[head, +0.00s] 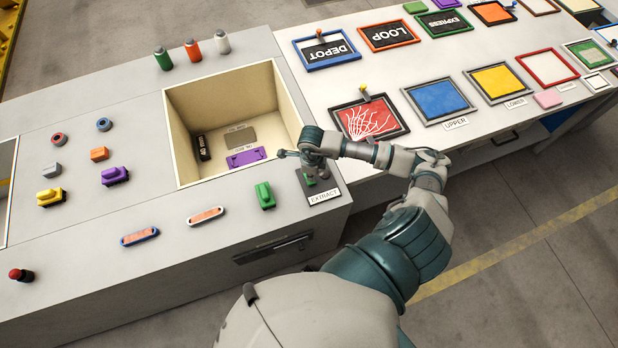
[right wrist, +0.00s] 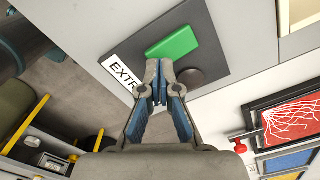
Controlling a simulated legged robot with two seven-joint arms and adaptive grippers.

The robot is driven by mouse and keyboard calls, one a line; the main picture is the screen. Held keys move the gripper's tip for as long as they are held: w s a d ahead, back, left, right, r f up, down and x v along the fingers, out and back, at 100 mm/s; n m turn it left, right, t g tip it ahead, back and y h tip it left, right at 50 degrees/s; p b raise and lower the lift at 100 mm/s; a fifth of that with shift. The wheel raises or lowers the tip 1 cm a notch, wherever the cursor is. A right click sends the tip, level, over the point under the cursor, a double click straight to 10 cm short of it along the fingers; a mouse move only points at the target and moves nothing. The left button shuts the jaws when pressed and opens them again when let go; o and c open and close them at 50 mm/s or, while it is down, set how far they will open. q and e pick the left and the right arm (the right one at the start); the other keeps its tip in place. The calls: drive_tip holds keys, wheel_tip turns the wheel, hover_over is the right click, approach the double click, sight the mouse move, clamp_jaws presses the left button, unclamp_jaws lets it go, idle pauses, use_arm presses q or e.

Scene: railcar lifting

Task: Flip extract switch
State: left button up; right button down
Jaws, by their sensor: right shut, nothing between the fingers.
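The extract switch is a dark plate (head: 325,191) at the right end of the grey console, labelled EXTRACT. It carries a green rocker (right wrist: 172,42) and a dark round knob (right wrist: 192,76), both clear in the right wrist view. My right gripper (right wrist: 160,68) is shut and empty, with its fingertips over the plate, just beside the green part and the knob. I cannot tell whether they touch. In the head view my right gripper (head: 310,166) hangs over the switch and hides part of it. My left gripper is not in view.
An open cream bin (head: 185,130) with a purple piece (head: 247,157) lies left of my gripper. A green block (head: 265,195) sits on the console beside the switch. A framed red picture (head: 397,130) with a red peg is on the white table to the right.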

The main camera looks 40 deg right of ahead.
drive_tip(key=shift+d+f, duration=0.15)
drive_tip(key=shift+f+b, duration=0.25)
drive_tip(key=shift+b, duration=0.1)
drive_tip(key=shift+f+b, duration=0.7)
drive_tip(key=shift+f, duration=0.1)
idle(0.5)
drive_tip(key=shift+r+p, duration=2.3)
drive_tip(key=shift+r, duration=1.25)
